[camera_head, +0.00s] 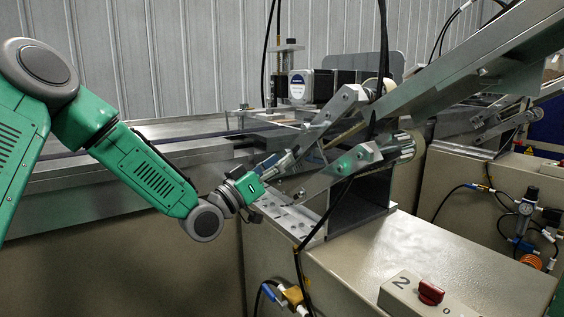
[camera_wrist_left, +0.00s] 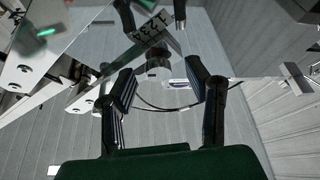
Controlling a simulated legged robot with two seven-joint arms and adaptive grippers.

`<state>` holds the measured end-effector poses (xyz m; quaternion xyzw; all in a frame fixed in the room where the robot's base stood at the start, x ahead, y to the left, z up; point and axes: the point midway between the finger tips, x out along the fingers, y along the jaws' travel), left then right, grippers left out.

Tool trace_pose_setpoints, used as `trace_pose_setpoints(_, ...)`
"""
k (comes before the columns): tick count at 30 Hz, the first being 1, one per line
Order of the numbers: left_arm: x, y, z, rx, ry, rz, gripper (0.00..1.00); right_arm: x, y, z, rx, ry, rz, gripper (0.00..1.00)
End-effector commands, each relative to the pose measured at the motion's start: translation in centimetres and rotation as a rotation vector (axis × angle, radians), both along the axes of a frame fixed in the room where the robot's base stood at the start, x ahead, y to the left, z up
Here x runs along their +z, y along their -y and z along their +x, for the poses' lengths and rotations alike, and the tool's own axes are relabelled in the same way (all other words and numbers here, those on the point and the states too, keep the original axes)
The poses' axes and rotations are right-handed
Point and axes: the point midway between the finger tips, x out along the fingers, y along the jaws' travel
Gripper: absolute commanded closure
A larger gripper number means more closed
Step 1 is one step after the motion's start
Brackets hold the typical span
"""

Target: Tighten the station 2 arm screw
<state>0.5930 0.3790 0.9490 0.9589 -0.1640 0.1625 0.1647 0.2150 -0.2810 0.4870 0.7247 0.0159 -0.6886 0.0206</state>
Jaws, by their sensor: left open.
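My left gripper (camera_head: 290,160) reaches in from the left to the station 2 metal arm links (camera_head: 340,168). In the left wrist view my left gripper (camera_wrist_left: 163,88) is open, with its two dark ribbed fingers apart. A small rounded grey part (camera_wrist_left: 158,70), possibly the arm screw, shows between and beyond the fingers; I cannot tell whether they touch it. A metal arm plate (camera_wrist_left: 40,70) with bolts lies to the left in that view. The screw cannot be picked out clearly in the head view. My right gripper is not in view.
The station 2 box (camera_head: 400,255) carries a red switch (camera_head: 431,292) at the front. A sloped metal rail (camera_head: 460,60) crosses the upper right. Black cables (camera_head: 383,50) hang near the links. A conveyor table (camera_head: 90,180) runs behind my left arm.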

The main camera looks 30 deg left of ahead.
Motion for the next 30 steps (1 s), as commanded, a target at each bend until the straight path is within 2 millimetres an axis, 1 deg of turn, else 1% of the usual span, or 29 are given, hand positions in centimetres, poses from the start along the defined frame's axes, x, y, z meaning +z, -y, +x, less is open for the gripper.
trace_pose_setpoints(9, -2.6, -1.9, -5.9, 0.001, -0.005, -0.007, 0.56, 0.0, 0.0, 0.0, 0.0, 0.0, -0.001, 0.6)
trace_pose_setpoints(12, -3.4, -2.4, -7.4, 0.002, -0.005, -0.006, 0.56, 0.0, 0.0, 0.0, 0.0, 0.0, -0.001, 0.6)
trace_pose_setpoints(15, -3.9, -2.8, -8.5, 0.002, -0.007, -0.004, 0.56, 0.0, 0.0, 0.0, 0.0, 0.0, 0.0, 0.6)
trace_pose_setpoints(18, -4.2, -3.0, -9.2, 0.002, -0.005, -0.003, 0.56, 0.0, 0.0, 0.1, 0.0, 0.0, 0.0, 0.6)
trace_pose_setpoints(21, -4.3, -3.0, -9.5, 0.001, -0.005, -0.003, 0.56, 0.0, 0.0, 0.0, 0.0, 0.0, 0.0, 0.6)
trace_pose_setpoints(30, -4.3, -3.0, -9.5, 0.0, -0.006, -0.003, 0.56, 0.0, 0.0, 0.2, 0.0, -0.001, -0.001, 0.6)
